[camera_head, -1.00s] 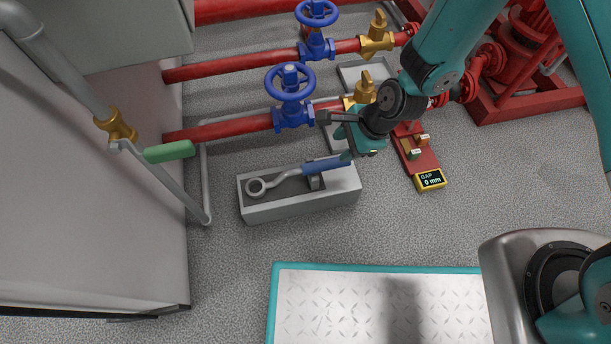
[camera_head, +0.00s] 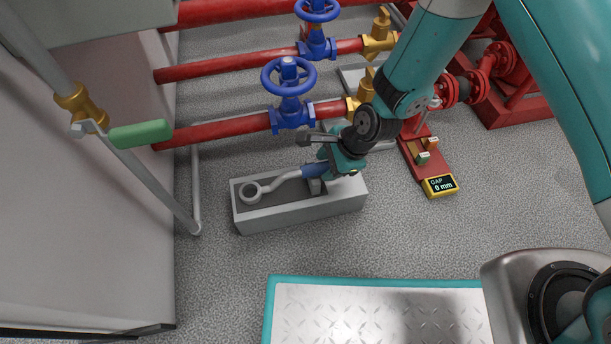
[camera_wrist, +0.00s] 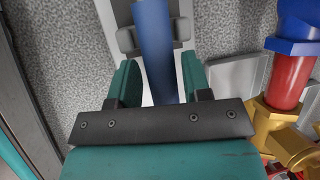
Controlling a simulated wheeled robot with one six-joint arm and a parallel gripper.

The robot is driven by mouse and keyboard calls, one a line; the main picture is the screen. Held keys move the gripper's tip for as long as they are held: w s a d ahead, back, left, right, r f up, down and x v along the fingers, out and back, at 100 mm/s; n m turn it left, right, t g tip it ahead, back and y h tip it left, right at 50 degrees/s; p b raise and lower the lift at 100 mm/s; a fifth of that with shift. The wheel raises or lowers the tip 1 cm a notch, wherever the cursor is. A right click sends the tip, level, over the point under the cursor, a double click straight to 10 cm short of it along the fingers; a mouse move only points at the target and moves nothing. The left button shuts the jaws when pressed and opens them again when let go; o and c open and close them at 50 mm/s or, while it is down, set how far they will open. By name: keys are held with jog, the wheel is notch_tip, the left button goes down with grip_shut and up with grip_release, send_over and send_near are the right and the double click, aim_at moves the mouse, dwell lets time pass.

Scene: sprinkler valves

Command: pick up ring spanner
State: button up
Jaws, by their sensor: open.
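The ring spanner has a grey ring end (camera_head: 250,192) and a blue handle (camera_head: 313,171). It lies along the grey holder block (camera_head: 300,215), ring to the left. My gripper (camera_head: 335,168) is at the handle's right end. In the wrist view the blue handle (camera_wrist: 154,45) runs between the two teal fingers of my open gripper (camera_wrist: 157,80). Gaps show on both sides of the handle. A grey support (camera_wrist: 180,30) flanks the handle ahead of the fingers. The handle's near end is hidden behind my gripper.
A blue handwheel valve (camera_head: 289,90) on a red pipe stands just behind the block. Brass fittings (camera_head: 362,88) sit to its right. A red plate with a yellow gap display (camera_head: 440,186) lies to the right. Grey floor in front of the block is clear.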

grip_shut()
jog(key=shift+r, duration=0.1)
notch_tip(320, 180, up, 20)
jog(key=p, duration=1.2)
